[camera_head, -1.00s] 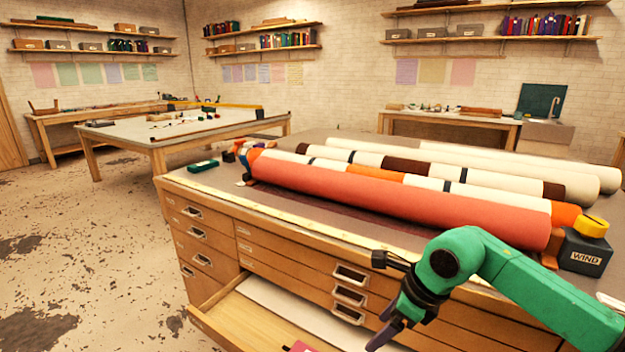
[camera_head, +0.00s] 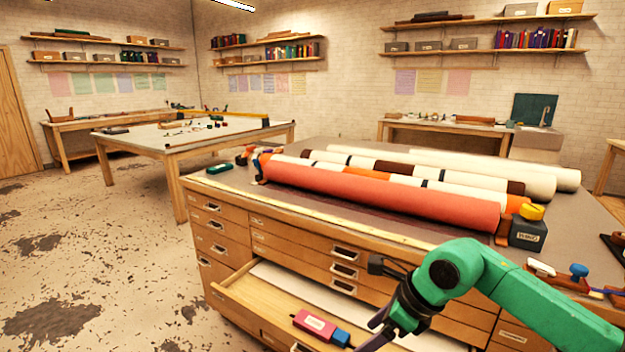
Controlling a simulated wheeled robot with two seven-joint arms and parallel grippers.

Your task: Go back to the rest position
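My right arm, green with a black gripper (camera_head: 383,331), comes in from the lower right. The gripper hangs in front of the cabinet, over the open drawer (camera_head: 245,308). Its fingers point down and left, partly cut by the bottom edge, and I cannot tell how far apart they are. My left gripper is not in view. A red roll (camera_head: 380,192) lies along the cabinet top, with white rolls (camera_head: 500,172) behind it. A pink and blue block (camera_head: 318,325) lies in the open drawer, left of the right gripper.
A dark box with a yellow cap (camera_head: 528,228) stands at the rolls' right end. Small tools (camera_head: 565,274) lie on the cabinet's right side. A white-topped table (camera_head: 150,138) stands behind at left. The floor (camera_head: 90,250) at left is open.

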